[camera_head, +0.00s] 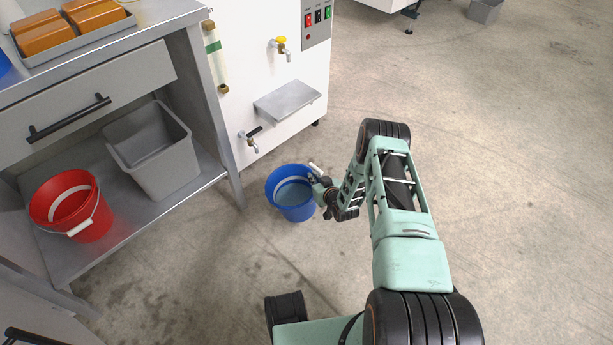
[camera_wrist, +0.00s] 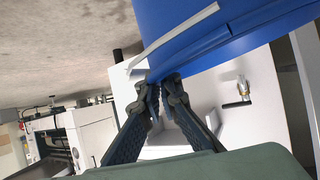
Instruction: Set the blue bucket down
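The blue bucket (camera_head: 297,213) is upright in front of the white machine in the head view, with what looks like pale liquid inside. My gripper (camera_head: 321,188) is at its right side, by the white handle grip (camera_head: 316,169). In the wrist view the bucket's blue wall (camera_wrist: 265,35) fills the upper right, with the white handle strip (camera_wrist: 175,38) across it. My gripper's fingertips (camera_wrist: 161,80) are nearly together at the bucket's edge, shut on it at the handle side. The exact contact is hidden. I cannot tell whether the bucket's base touches the floor.
The white machine (camera_head: 265,85) with taps and a grey shelf (camera_head: 287,101) stands behind the bucket. A metal bench (camera_head: 190,178) at left holds a red bucket (camera_head: 88,222) and a grey bin (camera_head: 152,155) on its lower shelf. Concrete floor (camera_head: 500,190) is clear to the right.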

